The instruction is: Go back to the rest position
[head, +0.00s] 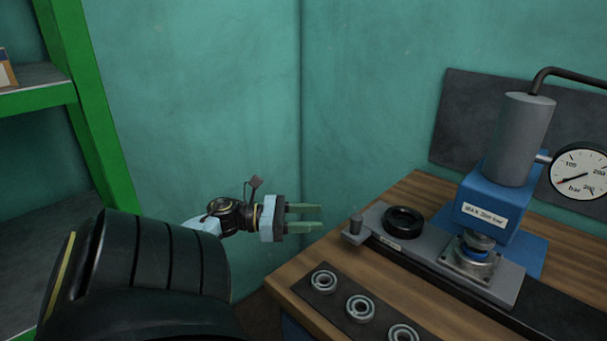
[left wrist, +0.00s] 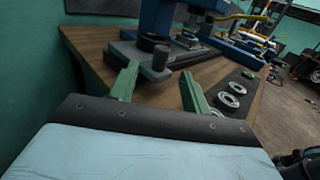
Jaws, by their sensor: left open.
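My left gripper (head: 304,218) has two green fingers. In the head view it is left of the wooden workbench (head: 300,262), pointing right toward it. Its fingers are apart with nothing between them. The left wrist view also shows the open fingers (left wrist: 158,88), with the bench top beyond them. My left arm comes in from the lower left of the head view. My right gripper shows in neither view.
A blue press (head: 490,205) with a grey cylinder stands on the bench beside a pressure gauge (head: 580,173). A black ring (head: 404,220) lies on the grey slide plate. Several bearings (head: 360,308) lie on a dark strip in front. A green shelf frame (head: 90,110) stands left.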

